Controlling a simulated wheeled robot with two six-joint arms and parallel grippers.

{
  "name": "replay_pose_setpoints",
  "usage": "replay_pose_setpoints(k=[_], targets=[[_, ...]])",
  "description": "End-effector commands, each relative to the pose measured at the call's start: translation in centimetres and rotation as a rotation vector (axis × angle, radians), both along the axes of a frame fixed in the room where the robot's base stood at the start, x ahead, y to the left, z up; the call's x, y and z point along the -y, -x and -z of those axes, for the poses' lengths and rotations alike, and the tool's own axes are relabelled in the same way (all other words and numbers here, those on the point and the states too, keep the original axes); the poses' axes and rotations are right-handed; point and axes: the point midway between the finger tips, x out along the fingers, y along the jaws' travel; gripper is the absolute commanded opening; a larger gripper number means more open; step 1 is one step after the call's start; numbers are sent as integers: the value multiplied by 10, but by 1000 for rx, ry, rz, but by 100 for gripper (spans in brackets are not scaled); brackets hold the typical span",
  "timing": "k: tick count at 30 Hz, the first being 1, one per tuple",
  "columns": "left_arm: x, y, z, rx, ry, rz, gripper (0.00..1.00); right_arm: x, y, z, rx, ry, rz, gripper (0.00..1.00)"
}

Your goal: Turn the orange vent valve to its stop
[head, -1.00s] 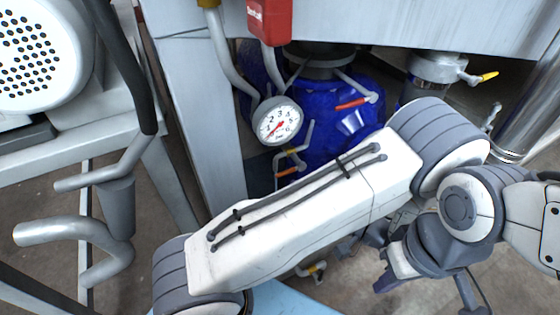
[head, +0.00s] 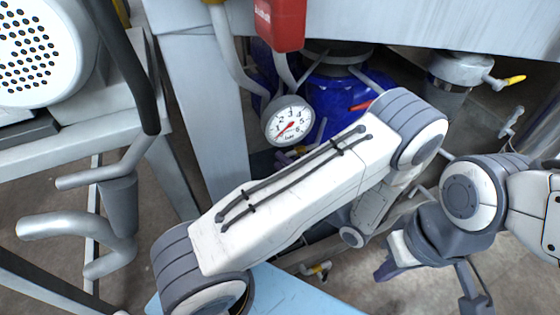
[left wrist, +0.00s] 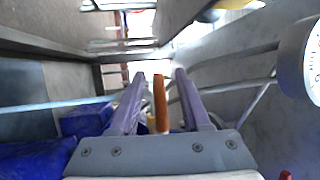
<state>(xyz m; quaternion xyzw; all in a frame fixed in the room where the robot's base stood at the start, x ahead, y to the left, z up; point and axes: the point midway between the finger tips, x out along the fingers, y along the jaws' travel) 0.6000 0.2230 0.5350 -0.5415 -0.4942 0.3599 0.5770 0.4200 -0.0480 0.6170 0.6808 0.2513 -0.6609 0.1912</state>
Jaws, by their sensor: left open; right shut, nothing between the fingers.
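In the left wrist view, an orange valve handle (left wrist: 160,103) stands lengthwise between the two purple fingers of my left gripper (left wrist: 160,76). The fingers are open, with a visible gap on each side of the handle. My right gripper (head: 385,270) is shut and empty in the lower right of the head view, apart from the valves.
A pressure gauge (head: 288,121) hangs beside the blue tank (head: 340,88); it also shows in the wrist view (left wrist: 314,62). A red lever (head: 360,106) is on the tank. A yellow-handled valve (head: 514,80) is upper right, another yellow valve (head: 318,269) low.

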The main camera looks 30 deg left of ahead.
Motion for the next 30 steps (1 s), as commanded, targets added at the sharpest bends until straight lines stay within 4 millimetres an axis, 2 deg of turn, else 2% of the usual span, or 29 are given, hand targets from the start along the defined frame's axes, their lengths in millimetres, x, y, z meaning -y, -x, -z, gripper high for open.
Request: replay_pose_setpoints(k=[8, 9, 11, 12, 30], targets=[[-1, -1, 0, 0, 1, 2, 47, 0, 0, 0, 0, 0, 0, 0], [-1, -1, 0, 0, 1, 2, 40, 0, 0, 0, 0, 0, 0, 0], [0, -1, 0, 0, 1, 2, 17, 0, 0, 0, 0, 0, 0, 0], [0, -1, 0, 0, 1, 2, 1, 0, 0, 0, 0, 0, 0, 0], [1, -1, 0, 0, 2, 5, 0, 0, 0, 0, 0, 0, 0, 0]])
